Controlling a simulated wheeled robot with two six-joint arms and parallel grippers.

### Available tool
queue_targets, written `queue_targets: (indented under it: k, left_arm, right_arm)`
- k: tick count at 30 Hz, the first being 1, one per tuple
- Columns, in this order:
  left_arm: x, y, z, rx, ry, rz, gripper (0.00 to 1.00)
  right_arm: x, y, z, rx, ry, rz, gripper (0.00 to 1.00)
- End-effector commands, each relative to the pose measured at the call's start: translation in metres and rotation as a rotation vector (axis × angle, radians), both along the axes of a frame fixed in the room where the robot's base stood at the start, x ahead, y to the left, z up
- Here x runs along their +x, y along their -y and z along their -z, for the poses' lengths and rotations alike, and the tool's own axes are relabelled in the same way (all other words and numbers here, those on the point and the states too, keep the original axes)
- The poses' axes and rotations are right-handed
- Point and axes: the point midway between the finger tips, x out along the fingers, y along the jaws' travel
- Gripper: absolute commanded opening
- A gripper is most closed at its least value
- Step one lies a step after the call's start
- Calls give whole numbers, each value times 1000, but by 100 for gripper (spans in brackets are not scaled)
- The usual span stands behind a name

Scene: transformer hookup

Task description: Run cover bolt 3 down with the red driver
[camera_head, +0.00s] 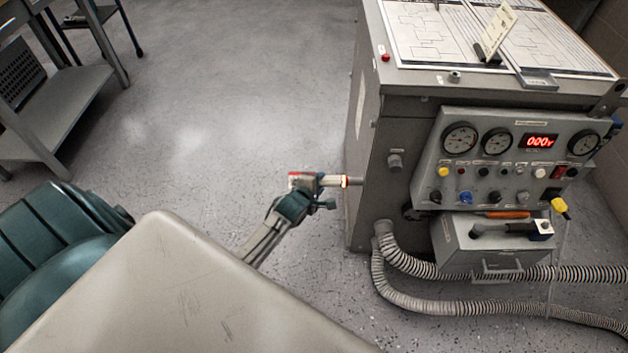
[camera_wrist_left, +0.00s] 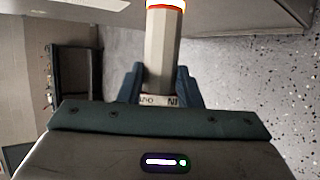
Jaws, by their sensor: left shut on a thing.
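My left gripper (camera_head: 318,186) is shut around the driver (camera_head: 331,181), a pale faceted tool with a red part at its rear end. The driver points right, roughly level, with its tip at or very near the left side of the grey cabinet (camera_head: 368,165); I cannot tell if it touches. In the left wrist view the driver's pale body (camera_wrist_left: 158,55) stands between the fingers (camera_wrist_left: 160,85), with a glowing orange-white ring at its far end. No cover bolt can be made out at the tip. My right gripper is not in view.
The cabinet's front has a control panel (camera_head: 515,160) with gauges and a red display. Below it, a grey box (camera_head: 480,250) carries hand tools. Ribbed hoses (camera_head: 450,302) run along the floor at right. A metal shelf (camera_head: 65,105) stands far left; the floor between is clear.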

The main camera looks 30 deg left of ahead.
Motion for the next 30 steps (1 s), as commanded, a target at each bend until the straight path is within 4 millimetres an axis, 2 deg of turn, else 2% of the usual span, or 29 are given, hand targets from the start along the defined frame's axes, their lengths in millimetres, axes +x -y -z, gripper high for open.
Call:
queue_targets:
  k: [11, 30]
  left_arm:
    - [-2, -3, -2, -1, 4, 1, 0]
    - [-18, -30, -2, 1, 2, 0, 0]
  right_arm:
    - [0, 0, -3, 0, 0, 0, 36]
    - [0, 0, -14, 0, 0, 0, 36]
